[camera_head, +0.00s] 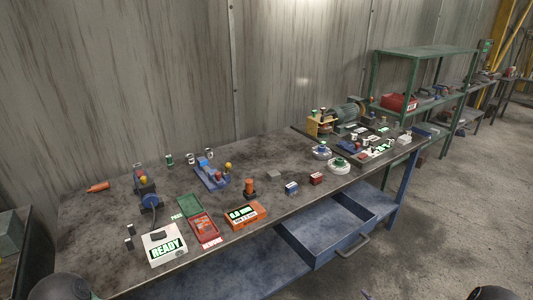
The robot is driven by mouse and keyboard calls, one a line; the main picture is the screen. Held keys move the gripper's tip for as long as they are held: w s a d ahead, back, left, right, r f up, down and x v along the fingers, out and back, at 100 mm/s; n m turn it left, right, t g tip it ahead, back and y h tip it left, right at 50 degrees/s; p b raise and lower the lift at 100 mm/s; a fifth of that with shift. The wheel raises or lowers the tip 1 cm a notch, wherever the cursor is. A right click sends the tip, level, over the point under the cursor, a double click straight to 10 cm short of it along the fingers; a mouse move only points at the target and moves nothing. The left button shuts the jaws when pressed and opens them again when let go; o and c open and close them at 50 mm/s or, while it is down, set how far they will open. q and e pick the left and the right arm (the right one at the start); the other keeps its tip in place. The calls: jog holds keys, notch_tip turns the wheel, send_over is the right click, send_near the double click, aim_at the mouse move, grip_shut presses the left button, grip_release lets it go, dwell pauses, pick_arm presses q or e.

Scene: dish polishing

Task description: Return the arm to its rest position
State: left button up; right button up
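Neither of my grippers shows in the head view. A dark rounded part at the bottom left edge and another at the bottom right edge look like pieces of my arms, cut off by the frame. The workbench (110,240) stands in front of me with its dark top full of small items. A white box reading READY (165,245) sits near its front left edge. Beside it are a green tray (190,205), a red tray (205,229) and an orange display unit (244,215).
A blue drawer (335,235) stands open under the bench and juts toward me. A blue fixture (212,177), a motor machine (345,113) and several small blocks stand on the top. A green shelf (425,52) is behind right. Floor (460,220) at right is clear.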

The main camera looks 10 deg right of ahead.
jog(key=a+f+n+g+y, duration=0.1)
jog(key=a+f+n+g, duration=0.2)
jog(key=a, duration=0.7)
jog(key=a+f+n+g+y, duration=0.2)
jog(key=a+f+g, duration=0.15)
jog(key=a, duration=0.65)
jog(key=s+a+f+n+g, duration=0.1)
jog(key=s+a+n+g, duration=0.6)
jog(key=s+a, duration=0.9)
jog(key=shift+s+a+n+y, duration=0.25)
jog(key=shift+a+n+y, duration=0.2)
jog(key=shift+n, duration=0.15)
